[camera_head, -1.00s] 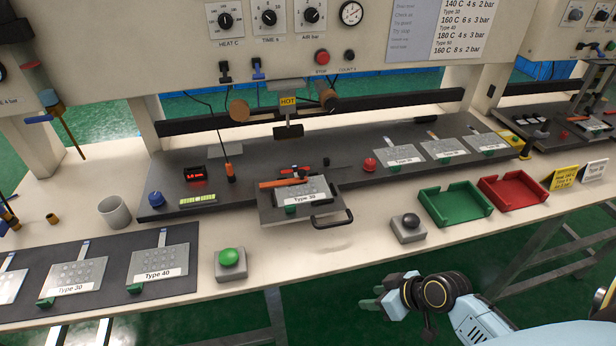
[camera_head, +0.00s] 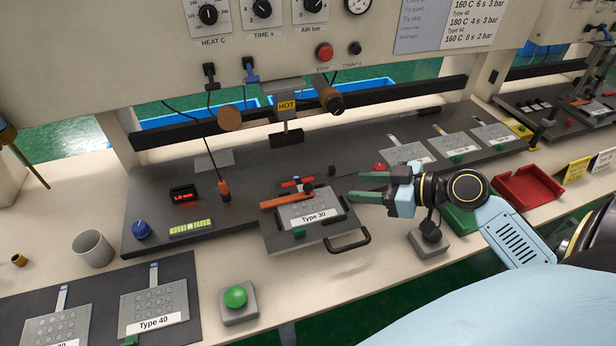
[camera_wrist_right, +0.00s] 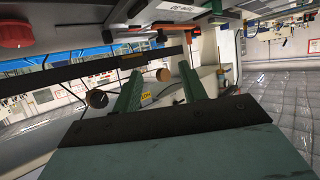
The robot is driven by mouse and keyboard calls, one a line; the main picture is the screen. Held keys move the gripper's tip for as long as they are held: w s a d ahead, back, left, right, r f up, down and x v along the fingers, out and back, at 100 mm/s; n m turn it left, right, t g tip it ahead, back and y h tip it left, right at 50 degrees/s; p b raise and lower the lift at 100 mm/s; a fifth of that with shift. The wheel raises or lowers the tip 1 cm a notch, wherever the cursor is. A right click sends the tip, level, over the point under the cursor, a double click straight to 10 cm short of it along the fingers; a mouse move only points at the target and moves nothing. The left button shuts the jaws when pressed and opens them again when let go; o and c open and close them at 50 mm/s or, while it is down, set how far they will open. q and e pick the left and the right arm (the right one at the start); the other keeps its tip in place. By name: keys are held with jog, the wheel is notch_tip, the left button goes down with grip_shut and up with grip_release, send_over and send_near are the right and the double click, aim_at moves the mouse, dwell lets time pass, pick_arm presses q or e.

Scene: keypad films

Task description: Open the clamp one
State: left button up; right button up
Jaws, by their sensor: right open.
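A film labelled Type 30 (camera_head: 312,210) lies on a dark sliding plate (camera_head: 285,243) with a black loop handle (camera_head: 350,242) at its front. An orange clamp bar (camera_head: 286,201) lies across the film's upper left edge, with a small red part (camera_head: 291,182) and a dark knob just behind it. My right gripper (camera_head: 361,185) is open and empty, its green fingers pointing left. It is to the right of the plate and clamp, apparently above the table.
The HOT press head (camera_head: 287,135) hangs behind the plate. A green button box (camera_head: 237,300) is at the front, and another button box (camera_head: 429,240) stands beneath my right arm. A green tray (camera_head: 462,222) and a red tray (camera_head: 530,185) are to the right.

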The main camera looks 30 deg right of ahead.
aim_at(309, 187)
jog(key=x, duration=0.4)
jog(key=shift+s+a, duration=0.15)
jog(key=shift+a, duration=0.15)
jog(key=x, duration=0.3)
jog(key=shift+w+f+p, duration=0.1)
jog(key=shift+w+p, duration=0.15)
jog(key=shift+p, duration=0.15)
jog(key=x, duration=0.3)
jog(key=shift+w+a+f, duration=0.15)
jog(key=shift+f, duration=0.05)
jog(key=shift+w+a+f, duration=0.2)
jog(key=shift+w+a, duration=0.05)
jog(key=shift+w, duration=0.1)
pick_arm(q)
jog(key=s, duration=0.1)
jog(key=s+r, duration=0.1)
jog(key=shift+s, duration=0.35)
pick_arm(e)
grip_shut()
